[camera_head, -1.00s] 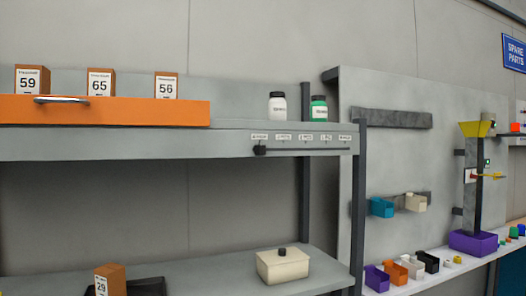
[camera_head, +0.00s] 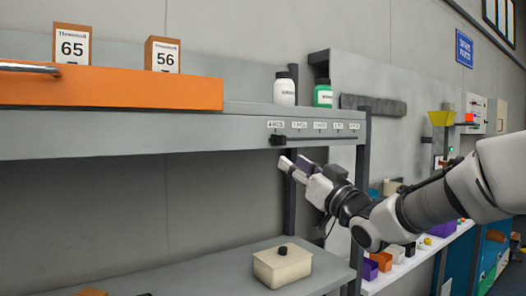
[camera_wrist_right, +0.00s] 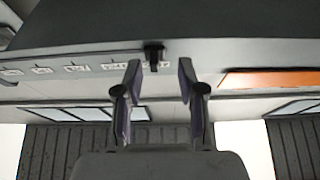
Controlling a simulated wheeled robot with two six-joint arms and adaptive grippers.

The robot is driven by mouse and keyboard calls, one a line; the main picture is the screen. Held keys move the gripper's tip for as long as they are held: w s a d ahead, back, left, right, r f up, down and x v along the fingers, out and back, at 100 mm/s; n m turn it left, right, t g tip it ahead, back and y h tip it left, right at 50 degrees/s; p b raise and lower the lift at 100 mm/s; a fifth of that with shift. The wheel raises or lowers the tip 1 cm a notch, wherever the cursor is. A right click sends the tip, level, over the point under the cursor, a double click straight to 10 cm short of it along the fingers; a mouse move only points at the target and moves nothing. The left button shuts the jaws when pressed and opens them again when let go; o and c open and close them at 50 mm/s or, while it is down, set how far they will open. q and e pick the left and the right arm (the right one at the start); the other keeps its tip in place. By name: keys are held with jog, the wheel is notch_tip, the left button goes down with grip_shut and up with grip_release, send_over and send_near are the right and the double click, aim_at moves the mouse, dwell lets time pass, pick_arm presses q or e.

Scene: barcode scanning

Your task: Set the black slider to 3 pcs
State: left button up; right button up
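The black slider knob (camera_head: 278,140) sits at the left end of a dark track (camera_head: 320,141) on the front edge of the grey upper shelf. A row of small white labels (camera_head: 319,125) runs above the track; their print is too small to read surely. My right gripper (camera_head: 293,164) is just below and slightly right of the knob, open and empty. In the right wrist view, the gripper (camera_wrist_right: 157,72) has its fingers spread on either side of the knob (camera_wrist_right: 154,54), with the knob beyond the tips. I see no contact. My left gripper is out of view.
An orange drawer (camera_head: 110,92) with boxes marked 65 (camera_head: 73,44) and 56 (camera_head: 162,55) is on the shelf at left. A white jar (camera_head: 285,90) and a green jar (camera_head: 323,94) stand above the track. A lidded cream box (camera_head: 283,267) is on the lower shelf.

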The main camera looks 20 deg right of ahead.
aim_at(285, 140)
notch_tip(285, 140, up, 3)
jog(key=s+d, duration=0.2)
jog(key=p+x, duration=0.1)
jog(key=x, duration=0.1)
jog(key=p+x, duration=0.1)
jog(key=x, duration=0.2)
jog(key=f+p+x, duration=0.1)
jog(key=p+x, duration=0.1)
jog(key=x, duration=0.1)
jog(key=shift+w+a, duration=0.1)
jog(key=shift+a, duration=0.25)
jog(key=shift+w, duration=0.1)
jog(key=shift+s+d+r+t, duration=0.15)
jog(key=shift+s+d+t, duration=0.15)
jog(key=shift+s+d, duration=0.15)
jog(key=shift+c, duration=0.3)
jog(key=shift+w+a, duration=0.1)
jog(key=shift+w, duration=0.05)
jog(key=c, duration=0.5)
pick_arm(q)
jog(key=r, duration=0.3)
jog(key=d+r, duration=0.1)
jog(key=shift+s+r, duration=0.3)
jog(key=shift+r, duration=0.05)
pick_arm(e)
grip_shut()
